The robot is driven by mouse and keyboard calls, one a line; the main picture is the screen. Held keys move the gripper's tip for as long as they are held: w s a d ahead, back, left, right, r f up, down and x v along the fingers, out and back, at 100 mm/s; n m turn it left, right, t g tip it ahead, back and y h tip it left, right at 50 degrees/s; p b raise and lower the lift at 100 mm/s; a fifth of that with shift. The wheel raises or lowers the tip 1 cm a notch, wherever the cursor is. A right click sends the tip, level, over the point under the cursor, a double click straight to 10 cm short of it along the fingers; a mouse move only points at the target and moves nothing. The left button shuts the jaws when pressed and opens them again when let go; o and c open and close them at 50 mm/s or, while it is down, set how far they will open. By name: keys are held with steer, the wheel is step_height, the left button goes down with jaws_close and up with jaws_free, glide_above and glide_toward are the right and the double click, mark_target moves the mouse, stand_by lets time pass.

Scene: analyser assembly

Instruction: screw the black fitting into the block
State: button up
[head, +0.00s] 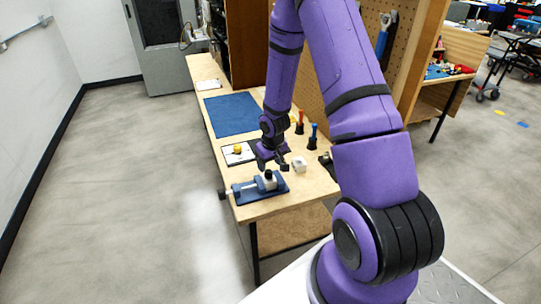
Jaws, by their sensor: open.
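My gripper (270,162) hangs at the end of my purple arm, over the near part of the wooden bench. It is open, just above a small black fitting (268,174). The fitting appears to stand at the top of a pale block (270,182), which sits in a blue vise (245,192) near the bench's left edge. At this size I cannot tell how deep the fitting sits in the block, or whether the fingers are around it or only above it.
The bench (290,205) also holds a white piece (299,164), a red-handled tool (300,122), a blue-handled tool (313,138), a yellow object (238,149) on a white sheet and a blue mat (231,114). A pegboard (400,60) rises along the right side. The floor at left is clear.

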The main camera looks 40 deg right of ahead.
mark_target(268, 171)
steer(key=shift+w+f, duration=0.2)
steer(key=shift+f, duration=1.15)
steer(key=shift+w+f, duration=0.2)
steer(key=shift+f, duration=1.1)
steer(key=c, duration=1)
steer(key=m, duration=0.4)
steer(key=shift+h, duration=0.4)
steer(key=m, duration=0.4)
steer(key=shift+g, duration=0.3)
steer(key=shift+m+h, duration=0.3)
steer(key=shift+m, duration=0.2)
steer(key=m, duration=0.3)
